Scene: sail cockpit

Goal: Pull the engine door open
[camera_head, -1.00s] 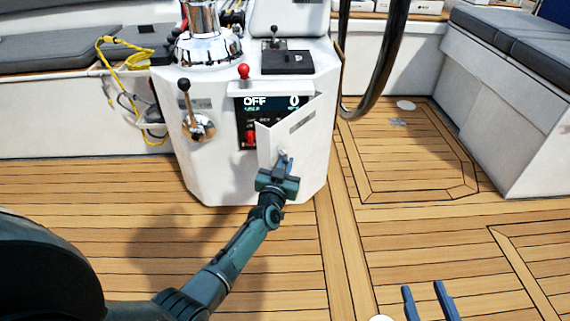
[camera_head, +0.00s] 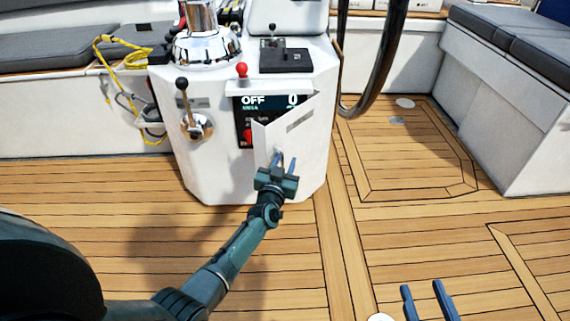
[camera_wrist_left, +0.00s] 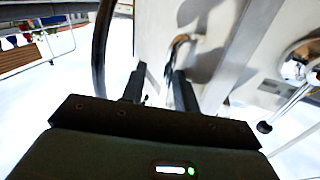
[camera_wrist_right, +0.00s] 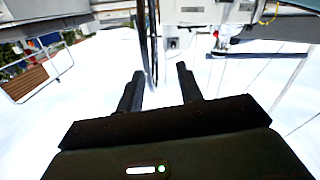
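The engine door (camera_head: 308,134) is a white panel on the front of the white console. It stands ajar, tilted out from the console beside a dark display reading OFF. My left gripper (camera_head: 285,163) is in front of the door's lower part, with its fingers apart. In the left wrist view, a small curved metal handle (camera_wrist_left: 176,46) lies just beyond the open fingertips (camera_wrist_left: 159,76), apart from them. The fingers hold nothing. My right gripper (camera_head: 425,288) is open and empty, low over the deck at the bottom right. It also shows in the right wrist view (camera_wrist_right: 158,76).
The console (camera_head: 222,160) carries a chrome lever (camera_head: 190,115), a red-knobbed lever (camera_head: 242,72) and a black throttle box (camera_head: 286,60). A dark steering wheel (camera_head: 378,65) stands to its right. Grey-cushioned benches flank both sides. The wooden deck (camera_head: 400,220) is clear.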

